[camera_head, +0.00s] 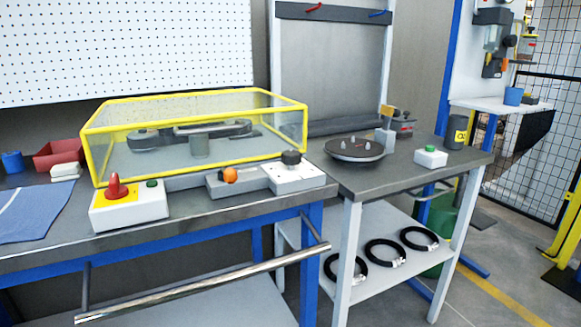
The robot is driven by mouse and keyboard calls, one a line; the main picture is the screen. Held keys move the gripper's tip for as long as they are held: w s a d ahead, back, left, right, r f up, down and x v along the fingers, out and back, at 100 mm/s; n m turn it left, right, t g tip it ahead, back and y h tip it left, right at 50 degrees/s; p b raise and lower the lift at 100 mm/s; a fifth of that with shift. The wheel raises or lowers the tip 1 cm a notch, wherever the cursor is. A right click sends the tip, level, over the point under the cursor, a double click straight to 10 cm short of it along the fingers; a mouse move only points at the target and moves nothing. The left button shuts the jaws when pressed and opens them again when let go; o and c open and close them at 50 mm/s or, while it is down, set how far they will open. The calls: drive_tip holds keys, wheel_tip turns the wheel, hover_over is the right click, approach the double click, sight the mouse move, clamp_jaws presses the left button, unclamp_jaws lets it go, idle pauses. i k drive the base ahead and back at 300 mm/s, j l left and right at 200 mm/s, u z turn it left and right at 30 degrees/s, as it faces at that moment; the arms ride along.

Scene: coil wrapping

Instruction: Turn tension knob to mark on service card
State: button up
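A black knob (291,158) stands on a white box (297,178) at the right end of the left workbench, in front of the clear yellow-edged guard (200,140). I take it for the tension knob. Its pointer and any marks are too small to read. I cannot make out a service card with certainty. My gripper is not in view.
An orange ball-topped lever (230,175) sits left of the knob. A metal rail (210,287) runs along the bench front. A round dark turntable (354,150) sits on the right bench.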

sight(290, 157)
drive_tip(key=u, duration=1.65)
drive_tip(key=k+l+z, duration=0.15)
drive_tip(key=l+z, duration=0.8)
drive_tip(key=i+j, duration=0.25)
drive_tip(key=i, duration=0.2)
